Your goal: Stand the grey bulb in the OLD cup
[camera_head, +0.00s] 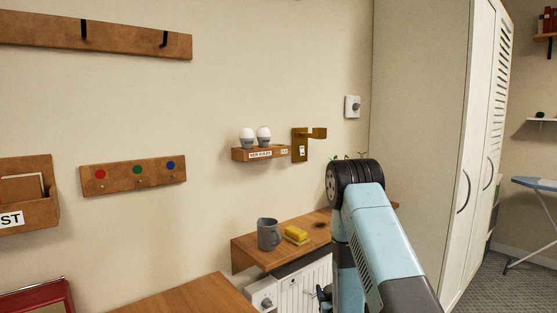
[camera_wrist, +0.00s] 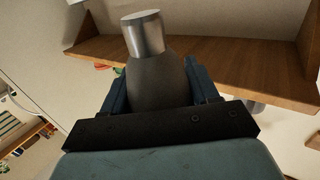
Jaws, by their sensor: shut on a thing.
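My gripper (camera_wrist: 158,85) is shut on the grey bulb (camera_wrist: 158,88), which has a dull grey body between the fingers and a shiny metal cap pointing away from my wrist. In the head view my arm hides the bulb, and only a dark bit of what looks like my gripper shows low beside the arm. A wooden wall holder (camera_head: 240,156) carries two white-topped bulbs (camera_head: 255,137) behind a NEW BULBS label. A small label at its right end seems to read OLD (camera_head: 285,152); no bulb shows above it, and any cup opening there is too small to make out.
A brown wall bracket (camera_head: 300,148) is right of the holder. Below, a wooden shelf (camera_head: 245,250) bears a grey mug (camera_head: 268,236) and a yellow sponge (camera_head: 296,233). A tall wardrobe (camera_head: 420,110) stands right. Wall space before the holder looks clear.

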